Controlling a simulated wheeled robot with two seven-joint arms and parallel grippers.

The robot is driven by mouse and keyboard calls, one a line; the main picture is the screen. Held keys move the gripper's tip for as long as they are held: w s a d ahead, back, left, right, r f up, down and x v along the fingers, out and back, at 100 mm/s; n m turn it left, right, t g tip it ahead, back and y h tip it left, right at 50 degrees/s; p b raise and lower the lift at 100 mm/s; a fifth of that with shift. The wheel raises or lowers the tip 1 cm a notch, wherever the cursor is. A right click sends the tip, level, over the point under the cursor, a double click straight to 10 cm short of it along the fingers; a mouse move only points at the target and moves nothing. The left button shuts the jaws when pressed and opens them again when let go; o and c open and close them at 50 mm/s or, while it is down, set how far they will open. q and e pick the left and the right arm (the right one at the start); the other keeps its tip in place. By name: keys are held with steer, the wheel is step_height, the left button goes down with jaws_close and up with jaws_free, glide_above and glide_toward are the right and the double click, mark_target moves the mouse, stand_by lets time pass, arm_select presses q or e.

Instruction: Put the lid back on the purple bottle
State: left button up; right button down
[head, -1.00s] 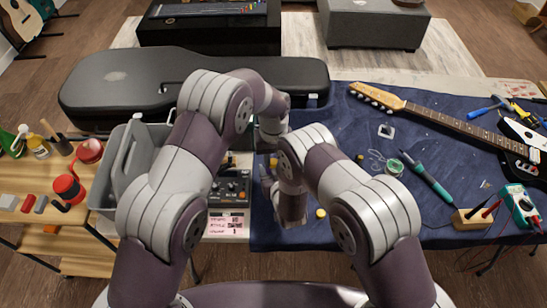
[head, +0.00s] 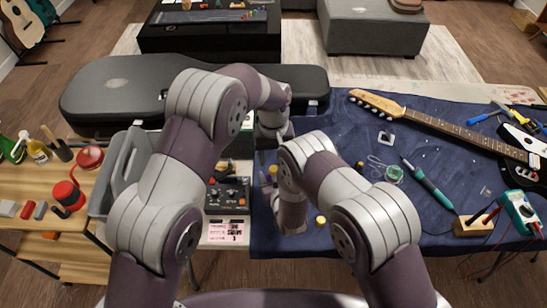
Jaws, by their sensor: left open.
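My left gripper (head: 270,150) is past the left arm's wrist, near the left edge of the blue mat (head: 350,125). It is open, with its fingers partly hidden. A small yellow-topped item (head: 272,170) shows in the gap between my arms; it may be the purple bottle, but I cannot tell. One small yellow cap (head: 320,221) lies on the mat right of my right wrist. Which one is the lid is unclear. My right arm's wrist points down at the mat's front left, and its fingers are hidden.
A black guitar case (head: 115,85) lies behind a grey tool caddy (head: 126,165). A black pedal (head: 228,193) is left of the mat. A guitar (head: 440,122), a green-handled soldering iron (head: 430,185) and a multimeter (head: 521,210) are on the right.

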mark_target(274, 168)
arm_select(q)
steer(key=shift+r, duration=0.15)
steer(key=shift+c, duration=0.4)
step_height(274, 168, up, 3)
steer(key=n, duration=0.3)
steer(key=shift+r, duration=0.1)
steer(key=shift+f, duration=4.05)
jaws_close()
steer(key=m, duration=0.6)
steer(key=shift+o, duration=0.4)
jaws_free()
